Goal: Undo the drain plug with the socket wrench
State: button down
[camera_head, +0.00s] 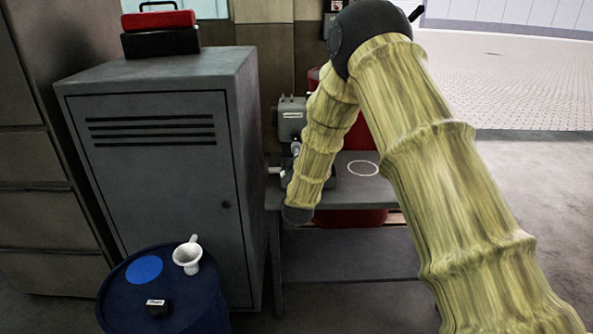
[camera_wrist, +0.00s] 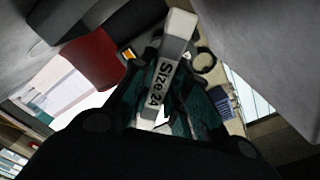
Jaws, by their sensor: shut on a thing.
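A light grey socket wrench (camera_wrist: 178,38) marked "Size 24" stands out from between the fingers of my gripper (camera_wrist: 163,105) in the wrist view. My gripper is shut on it. In the head view my yellow-sleeved arm bends down in front of a grey machine (camera_head: 291,119) on the bench, and its dark end hangs by the bench's front edge. My gripper and the wrench cannot be made out there. I cannot pick out the drain plug in either view; my arm covers part of the machine.
The grey bench (camera_head: 345,193) bears a white ring mark right of my arm. A grey cabinet (camera_head: 160,170) stands left, with a red and black toolbox (camera_head: 159,22) on top.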

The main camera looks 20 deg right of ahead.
jog(key=m, duration=0.1)
jog(key=m+b, duration=0.1)
jog(key=m, duration=0.3)
jog(key=shift+w+d+f, duration=0.1)
jog(key=shift+w+d, duration=0.1)
jog(key=shift+w, duration=0.15)
jog(key=m, duration=0.1)
jog(key=m+b, duration=0.1)
jog(key=m, duration=0.1)
jog(key=m+b, duration=0.1)
jog(key=shift+w+f+m, duration=0.1)
jog(key=shift+w+m, duration=0.2)
jog(key=m+b, duration=0.1)
jog(key=b, duration=0.1)
jog(key=m+b, duration=0.4)
jog(key=shift+w+d+f, duration=0.1)
jog(key=shift+w+d, duration=0.05)
jog(key=shift+w, duration=0.15)
jog(key=m+b, duration=0.5)
jog(key=b, duration=0.2)
jog(key=shift+w+d+m, duration=0.1)
jog(key=shift+w+m, duration=0.3)
jog(key=x, duration=0.2)
jog(key=shift+w+b, duration=0.35)
jog(key=shift+b, duration=0.05)
jog(key=shift+w+d+r, duration=0.1)
jog(key=shift+w+r, duration=0.1)
jog(key=shift+r, duration=0.25)
jog(key=shift+w, duration=0.1)
